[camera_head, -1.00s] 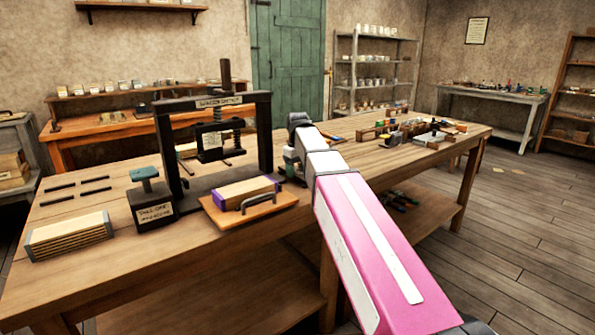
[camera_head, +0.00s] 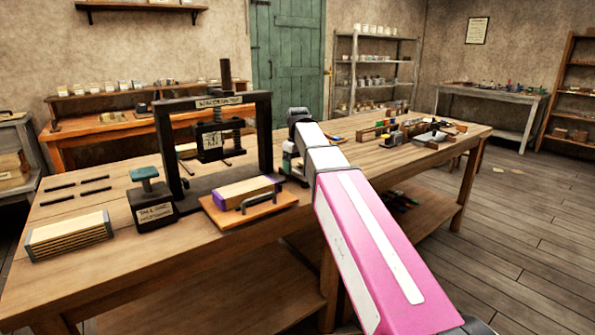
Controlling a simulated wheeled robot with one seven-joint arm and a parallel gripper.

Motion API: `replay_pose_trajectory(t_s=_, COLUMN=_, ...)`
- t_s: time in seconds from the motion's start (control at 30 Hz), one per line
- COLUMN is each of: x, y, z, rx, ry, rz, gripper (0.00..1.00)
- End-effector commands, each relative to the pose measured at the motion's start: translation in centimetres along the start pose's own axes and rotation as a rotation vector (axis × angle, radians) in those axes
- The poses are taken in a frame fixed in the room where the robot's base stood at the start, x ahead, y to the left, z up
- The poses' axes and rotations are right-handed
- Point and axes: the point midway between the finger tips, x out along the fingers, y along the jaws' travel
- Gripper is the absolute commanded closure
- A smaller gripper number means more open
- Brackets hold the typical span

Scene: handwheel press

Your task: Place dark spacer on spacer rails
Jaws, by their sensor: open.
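Several short dark bars (camera_head: 66,186) lie flat in two rows on the left end of the bench; they look like rails, and nothing rests on them. A dark block (camera_head: 154,208) with a paper label and a teal top piece (camera_head: 144,174) stands in front of the press; I cannot tell whether it is the dark spacer or a stand. My gripper (camera_head: 290,170) hangs down just right of the press frame, partly hidden by my pink arm. It is open and apart from the bars and the block; its fingertips are hard to make out.
The black press frame (camera_head: 266,135) stands upright on the bench. In front lies an orange board (camera_head: 272,208) with a handle and a purple-ended block (camera_head: 238,190). A slatted block (camera_head: 68,236) sits at the left front. Small items crowd the right end of the bench.

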Motion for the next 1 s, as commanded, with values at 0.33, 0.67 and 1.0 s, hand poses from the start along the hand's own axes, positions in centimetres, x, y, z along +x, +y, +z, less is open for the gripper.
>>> replay_pose_trajectory(t_s=0.33, x=-6.5, y=0.1, z=-0.1, rx=0.000, ry=0.002, rz=0.001, gripper=0.16)
replay_pose_trajectory(t_s=0.67, x=-9.9, y=0.0, z=-0.1, rx=0.000, ry=0.000, rz=0.000, gripper=0.16)
replay_pose_trajectory(t_s=1.0, x=-10.2, y=0.0, z=0.0, rx=0.000, ry=0.000, rz=0.000, gripper=0.16)
